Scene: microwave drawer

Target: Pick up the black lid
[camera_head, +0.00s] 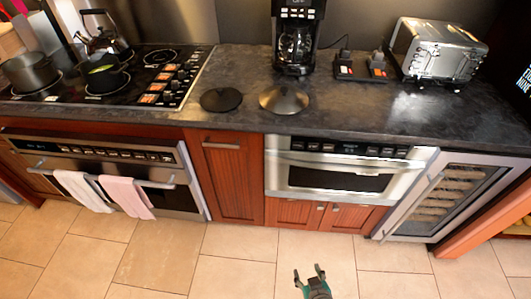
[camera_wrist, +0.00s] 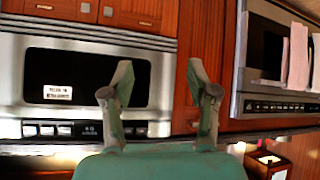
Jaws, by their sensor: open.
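A flat, round black lid (camera_head: 221,99) with a small knob lies on the dark counter, between the cooktop and the coffee maker. A shinier, domed dark grey lid (camera_head: 284,100) lies just to its right. My gripper (camera_head: 311,271) is open and empty, low in front of the cabinets and well away from both lids. Its spread fingers also show in the wrist view (camera_wrist: 160,80), with cabinet fronts behind them. I cannot make out either lid in the wrist view.
The counter (camera_head: 245,119) is clear in front of the lids. A coffee maker (camera_head: 297,38) stands behind the domed lid, and a toaster oven (camera_head: 436,51) stands farther right. Pots (camera_head: 104,73) sit on the cooktop at left. The microwave drawer (camera_head: 345,174) is shut. The tiled floor is open.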

